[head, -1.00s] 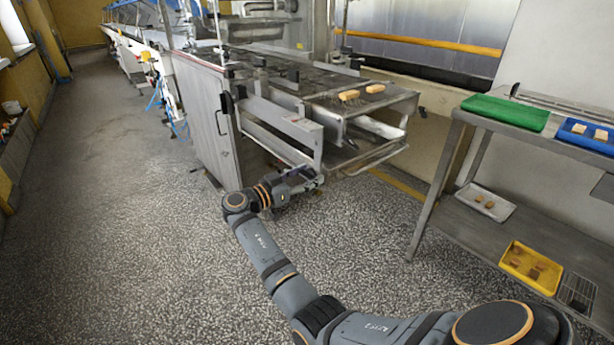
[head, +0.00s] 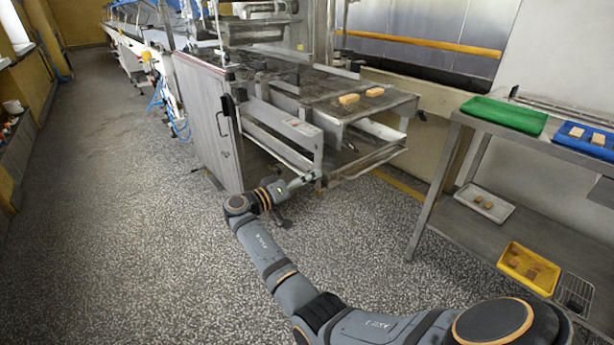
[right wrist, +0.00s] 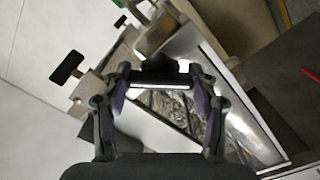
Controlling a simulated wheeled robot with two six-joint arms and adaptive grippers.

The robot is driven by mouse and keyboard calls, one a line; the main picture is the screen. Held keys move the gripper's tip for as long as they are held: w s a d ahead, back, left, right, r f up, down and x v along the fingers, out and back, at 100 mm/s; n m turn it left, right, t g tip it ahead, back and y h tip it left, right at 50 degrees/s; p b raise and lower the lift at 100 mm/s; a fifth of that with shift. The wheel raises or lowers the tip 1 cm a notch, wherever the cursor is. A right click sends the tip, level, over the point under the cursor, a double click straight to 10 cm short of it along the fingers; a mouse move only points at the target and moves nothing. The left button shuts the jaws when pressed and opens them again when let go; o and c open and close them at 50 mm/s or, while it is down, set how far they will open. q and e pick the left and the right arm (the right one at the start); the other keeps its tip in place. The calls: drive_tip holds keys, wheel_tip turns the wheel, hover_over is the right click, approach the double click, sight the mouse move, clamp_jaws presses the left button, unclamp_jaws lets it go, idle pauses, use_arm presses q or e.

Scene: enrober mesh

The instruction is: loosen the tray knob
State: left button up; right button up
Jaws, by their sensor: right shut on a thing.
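The tray knob (right wrist: 160,72) is a dark, wide knob seen between the fingertips in the right wrist view. My right gripper (right wrist: 160,80) is shut on it, with one finger at each side. In the head view my right gripper (head: 312,178) is at the lower front corner of the steel machine, below its mesh belt. The knob is hidden or too small to make out there. The lower tray (head: 368,157) sticks out under the mesh belt (head: 385,103). My left gripper is not in view.
Another black handle (right wrist: 68,67) stands off to the left in the right wrist view. Two tan pieces (head: 349,99) lie on the belt end. A steel rack (head: 520,150) with green, blue, white and yellow trays stands at right. The speckled floor at left is clear.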

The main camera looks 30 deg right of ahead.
drive_tip(key=n+p, duration=0.4)
drive_tip(key=n, duration=0.3)
drive_tip(key=shift+n, duration=0.4)
use_arm(q)
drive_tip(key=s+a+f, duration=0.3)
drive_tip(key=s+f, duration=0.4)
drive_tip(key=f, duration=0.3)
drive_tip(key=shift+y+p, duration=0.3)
drive_tip(key=shift+p, duration=0.05)
use_arm(e)
drive_tip(key=shift+f+n, duration=0.1)
drive_tip(key=shift+n, duration=0.7)
drive_tip(key=o, duration=1.2)
drive_tip(key=shift+w, duration=0.1)
drive_tip(key=shift+c, duration=0.2)
drive_tip(key=shift+a, duration=0.1)
drive_tip(key=a, duration=0.7)
drive_tip(key=shift+s+a, duration=0.15)
drive_tip(key=shift+s, duration=0.15)
